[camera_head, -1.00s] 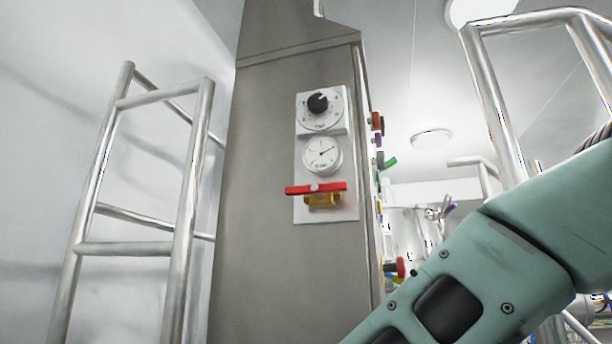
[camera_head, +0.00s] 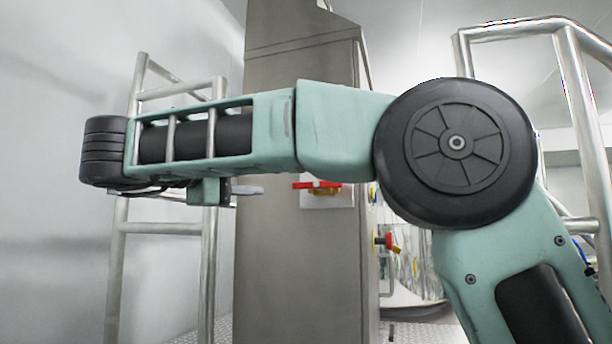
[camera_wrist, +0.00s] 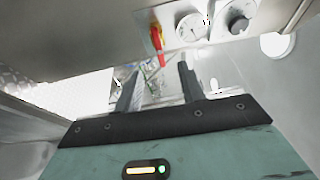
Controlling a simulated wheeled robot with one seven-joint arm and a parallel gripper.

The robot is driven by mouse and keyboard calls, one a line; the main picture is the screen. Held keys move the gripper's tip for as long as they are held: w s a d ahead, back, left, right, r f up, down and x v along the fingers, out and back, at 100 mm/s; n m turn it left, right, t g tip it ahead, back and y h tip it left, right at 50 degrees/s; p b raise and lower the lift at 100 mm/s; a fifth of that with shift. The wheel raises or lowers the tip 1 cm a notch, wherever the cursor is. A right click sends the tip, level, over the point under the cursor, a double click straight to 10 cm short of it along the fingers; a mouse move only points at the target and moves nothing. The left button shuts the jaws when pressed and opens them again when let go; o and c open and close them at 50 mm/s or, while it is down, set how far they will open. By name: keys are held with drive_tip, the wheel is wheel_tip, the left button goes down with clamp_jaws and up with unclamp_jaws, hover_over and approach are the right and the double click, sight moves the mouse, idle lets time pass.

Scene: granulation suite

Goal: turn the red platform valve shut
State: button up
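In the wrist view the red handle (camera_wrist: 156,37) shows beyond the fingers, near the top. My gripper (camera_wrist: 160,68) is open, with two grey fingers apart and nothing between them. In the head view my gripper (camera_head: 250,190) is to the left of the valve at about its height, apart from it. My arm stretches across the picture and hides the plate's upper part.
The wrist view shows a round gauge (camera_wrist: 192,27) and a dial (camera_wrist: 238,18) beside the valve. Metal rails stand left (camera_head: 210,250) and right (camera_head: 590,140) of the column (camera_head: 290,270).

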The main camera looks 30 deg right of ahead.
sight(315, 185)
drive_tip(key=shift+m+g, duration=0.4)
drive_tip(key=shift+g, duration=0.1)
drive_tip(key=shift+s+p+x, duration=0.2)
drive_tip(key=shift+p+x, duration=1.1)
drive_tip(key=shift+x, duration=1.55)
drive_tip(key=shift+s+p+x, duration=0.25)
drive_tip(key=shift+p+x, duration=1)
drive_tip(key=shift+x, duration=1.55)
drive_tip(key=shift+s+p+x, duration=0.2)
drive_tip(key=shift+p+x, duration=1.1)
drive_tip(key=shift+x, duration=1.55)
drive_tip(key=shift+d+f, duration=0.1)
drive_tip(key=shift+d, duration=0.1)
clamp_jaws()
